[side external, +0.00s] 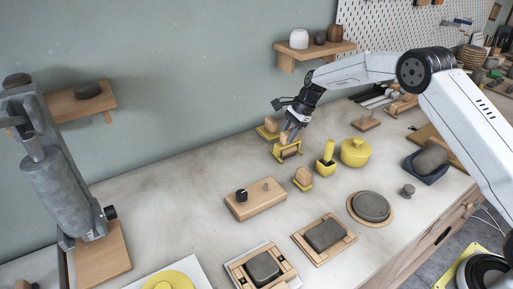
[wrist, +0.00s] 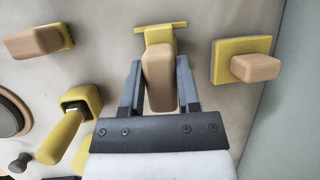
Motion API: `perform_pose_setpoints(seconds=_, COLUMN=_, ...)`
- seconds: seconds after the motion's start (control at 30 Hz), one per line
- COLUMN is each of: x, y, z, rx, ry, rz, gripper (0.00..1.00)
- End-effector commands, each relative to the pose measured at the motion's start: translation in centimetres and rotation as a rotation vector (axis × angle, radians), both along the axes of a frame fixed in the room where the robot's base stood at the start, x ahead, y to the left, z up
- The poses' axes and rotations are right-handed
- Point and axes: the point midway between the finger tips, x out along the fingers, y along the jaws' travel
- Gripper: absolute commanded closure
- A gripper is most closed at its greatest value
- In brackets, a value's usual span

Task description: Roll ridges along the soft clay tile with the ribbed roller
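The tool between my fingers has an upright wooden handle (wrist: 159,75) and a yellow bracket (wrist: 160,32). It looks like the roller, but its ribs are hidden; in the side view its yellow frame (side external: 287,154) is low at the bench. My gripper (wrist: 160,88) points down with one finger on each side of the handle, and narrow gaps seem to show. Two grey clay slabs lie at the front of the bench: one in a wooden frame (side external: 324,235), one on a railed wooden board (side external: 263,267). I cannot tell which is the soft tile.
Yellow-based wooden-handled tools stand on both sides, behind (side external: 268,128) and in front (side external: 303,178). A wooden block with knobs (side external: 257,200) lies in front. The bench left of it is clear.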

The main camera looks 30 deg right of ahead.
Motion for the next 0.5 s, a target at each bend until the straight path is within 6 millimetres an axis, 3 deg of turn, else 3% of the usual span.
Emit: perform_pose_setpoints(seconds=0.5, x=0.09, y=-0.01, z=0.17, rx=0.000, ry=-0.003, rz=0.000, gripper=1.00)
